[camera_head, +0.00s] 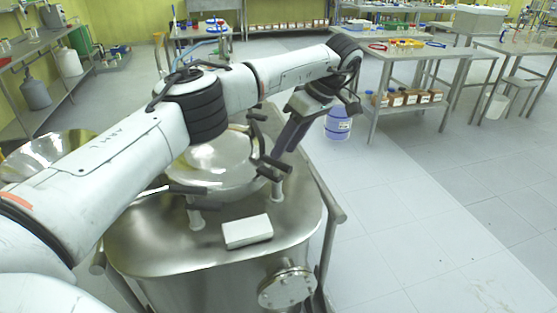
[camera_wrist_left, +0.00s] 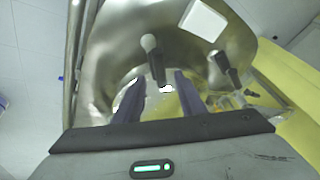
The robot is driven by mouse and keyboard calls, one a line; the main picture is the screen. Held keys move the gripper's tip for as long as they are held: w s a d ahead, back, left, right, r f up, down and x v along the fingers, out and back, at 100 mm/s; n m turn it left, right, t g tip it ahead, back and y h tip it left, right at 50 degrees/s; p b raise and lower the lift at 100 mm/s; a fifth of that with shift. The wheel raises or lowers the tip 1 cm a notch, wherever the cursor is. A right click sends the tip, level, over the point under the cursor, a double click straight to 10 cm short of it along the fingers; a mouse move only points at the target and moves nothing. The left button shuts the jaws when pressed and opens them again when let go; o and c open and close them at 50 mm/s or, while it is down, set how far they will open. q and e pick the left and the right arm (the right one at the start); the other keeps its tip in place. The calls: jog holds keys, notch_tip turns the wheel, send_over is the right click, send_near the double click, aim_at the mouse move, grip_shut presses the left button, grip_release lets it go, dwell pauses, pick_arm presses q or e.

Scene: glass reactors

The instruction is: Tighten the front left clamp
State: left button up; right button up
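The steel reactor (camera_head: 130,236) has a round shiny lid (camera_head: 212,160) with dark-handled clamps around it. The clamp at the lid's front left (camera_head: 187,190) stands on a pale post, partly beside my arm; a clamp that looks like the same one shows in the wrist view (camera_wrist_left: 221,63). Another clamp (camera_head: 272,168) is at the lid's front right. My left gripper (camera_head: 284,146) is above and beside this front right clamp, fingers pointing down. In the wrist view its fingers (camera_wrist_left: 159,76) are apart, with that clamp's dark handle (camera_wrist_left: 155,66) seen between them, contact unclear. My right gripper is out of view.
A white box (camera_head: 248,231) lies on the reactor's front top. A round flange (camera_head: 287,285) sticks out below it. A further clamp (camera_head: 257,115) is at the lid's back right. A blue-and-white bucket (camera_head: 338,124) stands on the floor. The floor at right is clear.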

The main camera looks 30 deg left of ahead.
pick_arm(q)
jog(key=shift+v, duration=1.8)
jog(key=shift+f, duration=0.1)
